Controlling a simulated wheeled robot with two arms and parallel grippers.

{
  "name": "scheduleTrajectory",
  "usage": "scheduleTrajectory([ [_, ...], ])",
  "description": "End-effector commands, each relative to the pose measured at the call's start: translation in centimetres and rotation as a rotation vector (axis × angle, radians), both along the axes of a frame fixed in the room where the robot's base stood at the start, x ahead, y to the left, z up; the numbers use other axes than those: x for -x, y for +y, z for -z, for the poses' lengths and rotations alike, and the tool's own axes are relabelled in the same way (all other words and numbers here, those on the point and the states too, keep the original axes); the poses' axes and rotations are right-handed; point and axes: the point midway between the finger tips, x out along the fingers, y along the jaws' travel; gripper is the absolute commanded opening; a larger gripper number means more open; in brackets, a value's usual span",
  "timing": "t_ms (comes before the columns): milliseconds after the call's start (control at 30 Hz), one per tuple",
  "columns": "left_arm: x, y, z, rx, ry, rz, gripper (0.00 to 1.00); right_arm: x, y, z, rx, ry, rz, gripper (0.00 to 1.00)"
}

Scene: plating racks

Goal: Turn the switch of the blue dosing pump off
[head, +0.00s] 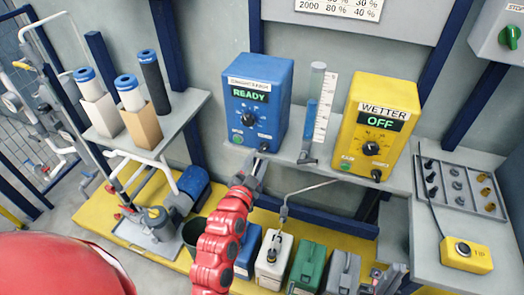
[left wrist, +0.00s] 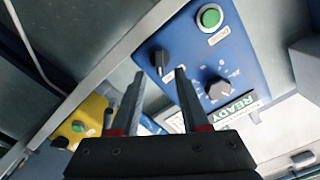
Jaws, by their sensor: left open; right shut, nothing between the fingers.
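The blue dosing pump (head: 272,75) stands on the grey shelf with its display (head: 250,94) reading READY. Its black switch (head: 264,147) is low on the right of the front, beside a green button (head: 238,139) and below a dial (head: 248,117). My left gripper (head: 258,164) is open just below the switch. In the left wrist view the switch (left wrist: 161,62) appears between and just beyond the fingertips (left wrist: 159,75); contact cannot be told.
The yellow WETTER pump (head: 382,92), reading OFF, stands to the right. A small stand with a blue-and-clear tube (head: 310,113) is between the pumps. Several canisters (head: 310,262) stand below the shelf. A yellow box with a button (head: 466,253) lies at the right.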

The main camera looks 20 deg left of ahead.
Motion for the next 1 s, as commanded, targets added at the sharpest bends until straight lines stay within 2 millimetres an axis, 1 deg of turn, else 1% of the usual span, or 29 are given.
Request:
scheduleTrajectory([
  [33, -1.0, -0.1, -0.2, 0.001, 0.0, 0.001, 0.45, 0.0, 0.0, -0.2, 0.0, 0.0, 0.0, 0.0],
  [100, -2.0, -0.1, -0.2, 0.001, -0.002, 0.0, 0.45, 0.0, 0.0, -0.3, 0.0, 0.0, 0.0, 0.0],
  [233, -3.3, -0.1, -0.1, 0.0, -0.001, 0.0, 0.45, 0.0, 0.0, -0.4, 0.0, 0.0, 0.0, 0.0],
  [367, -3.9, -0.1, 0.0, 0.0, -0.001, 0.0, 0.45, 0.0, 0.0, -0.4, 0.0, 0.0, 0.0, 0.0],
  [600, -4.0, -0.1, 0.0, 0.0, -0.001, 0.001, 0.45, 0.0, 0.0, -0.4, 0.0, 0.0, 0.0, 0.0],
  [633, -4.0, -0.1, 0.0, 0.0, -0.001, 0.0, 0.43, 0.0, 0.0, -0.4, 0.0, 0.0, 0.0, 0.0],
  [767, -4.0, -0.2, 0.0, 0.0, -0.001, 0.001, 0.2, 0.0, 0.0, -0.4, 0.0, 0.0, 0.0, 0.0],
  [800, -4.0, -0.1, 0.0, 0.0, -0.001, 0.001, 0.13, 0.0, 0.0, -0.4, 0.0, 0.0, 0.0, 0.0],
  [867, -4.0, -0.1, 0.0, 0.0, -0.001, 0.001, 0.02, 0.0, 0.0, -0.4, 0.0, 0.0, 0.0, 0.0],
  [900, -3.9, -0.1, 0.0, 0.0, -0.001, 0.001, 0.0, 0.0, 0.0, -0.4, 0.0, 0.0, 0.0, 0.0],
  [1000, -3.9, -0.1, 0.0, 0.0, 0.0, 0.0, 0.0, 0.0, 0.0, -0.4, 0.0, 0.0, 0.0, 0.0],
])
